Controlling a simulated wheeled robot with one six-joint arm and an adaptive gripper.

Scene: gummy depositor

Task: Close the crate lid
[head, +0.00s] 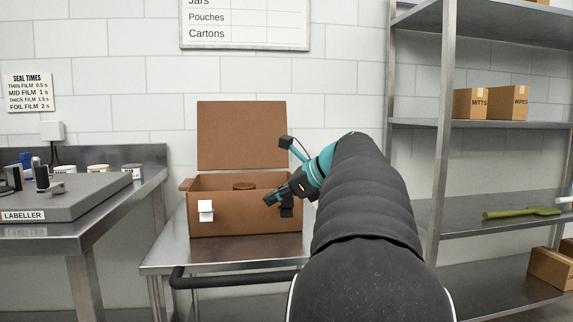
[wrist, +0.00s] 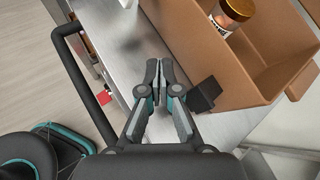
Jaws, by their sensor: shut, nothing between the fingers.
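The brown crate (head: 245,219) stands on a steel table against the tiled wall. Its lid (head: 242,136) is open and stands upright at the back. A jar with a brown lid (head: 244,186) is inside, and it also shows in the wrist view (wrist: 232,14). A white block (head: 205,210) and a black block (head: 287,206) are on the crate's front face. My gripper (head: 268,200) is shut and empty at the crate's front right. In the wrist view my gripper (wrist: 158,68) is beside the crate wall (wrist: 210,62), over the table top. I cannot tell whether it touches the crate.
The steel table (head: 165,252) has a dark rail (head: 235,280) along its front. A bench with a labeller (head: 70,195) stands at the left.

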